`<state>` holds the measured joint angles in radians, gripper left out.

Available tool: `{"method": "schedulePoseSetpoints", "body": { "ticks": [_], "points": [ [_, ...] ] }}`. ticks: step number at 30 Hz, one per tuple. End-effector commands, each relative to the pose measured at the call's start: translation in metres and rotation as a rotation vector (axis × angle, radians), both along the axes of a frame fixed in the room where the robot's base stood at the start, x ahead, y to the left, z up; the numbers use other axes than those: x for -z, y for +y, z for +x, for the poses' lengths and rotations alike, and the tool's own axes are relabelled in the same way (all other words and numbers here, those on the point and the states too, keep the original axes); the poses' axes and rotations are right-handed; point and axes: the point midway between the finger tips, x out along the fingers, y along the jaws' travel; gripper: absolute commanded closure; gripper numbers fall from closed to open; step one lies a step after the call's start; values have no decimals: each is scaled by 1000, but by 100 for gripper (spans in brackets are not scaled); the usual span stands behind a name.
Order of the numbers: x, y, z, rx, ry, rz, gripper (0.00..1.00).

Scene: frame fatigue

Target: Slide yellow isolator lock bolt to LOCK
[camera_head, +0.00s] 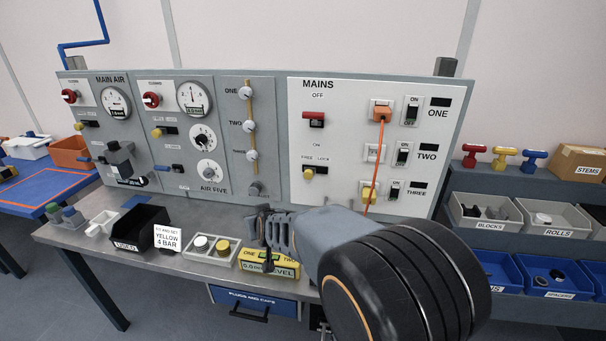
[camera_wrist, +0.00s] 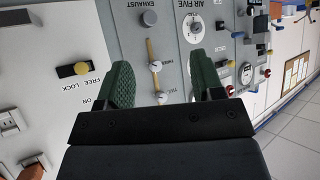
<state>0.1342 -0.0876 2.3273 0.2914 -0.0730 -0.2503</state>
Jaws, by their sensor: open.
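The yellow lock bolt (camera_head: 308,172) sits on the MAINS panel (camera_head: 340,215), below the red switch handle (camera_head: 313,119), which is by OFF. The bolt's yellow knob is under the word FREE, at the left end of its slide. In the wrist view the yellow knob (camera_wrist: 78,69) shows at the left, beside the upside-down FREE LOCK label. My gripper (camera_head: 258,236) is open and empty, low in front of the board and left of the bolt. In the wrist view my gripper (camera_wrist: 161,75) has both green-padded fingers apart, with the valve column between them.
Similar yellow knobs sit on the MAIN AIR (camera_head: 79,126) and AIR FIVE (camera_head: 157,132) panels. An orange cable (camera_head: 374,160) hangs right of the bolt. A yellow level box (camera_head: 270,265) and a black bin (camera_head: 143,228) stand on the bench. My arm covers the bench's right side.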

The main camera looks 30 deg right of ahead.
Motion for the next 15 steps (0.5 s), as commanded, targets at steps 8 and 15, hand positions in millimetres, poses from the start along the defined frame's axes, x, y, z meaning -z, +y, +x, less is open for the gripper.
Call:
{"method": "schedulePoseSetpoints", "body": {
  "ticks": [8, 15],
  "points": [
    [8, -100, 56, 312, -316, -247, 39],
    [12, -147, 54, 481, -421, -421, 39]
  ]
}}
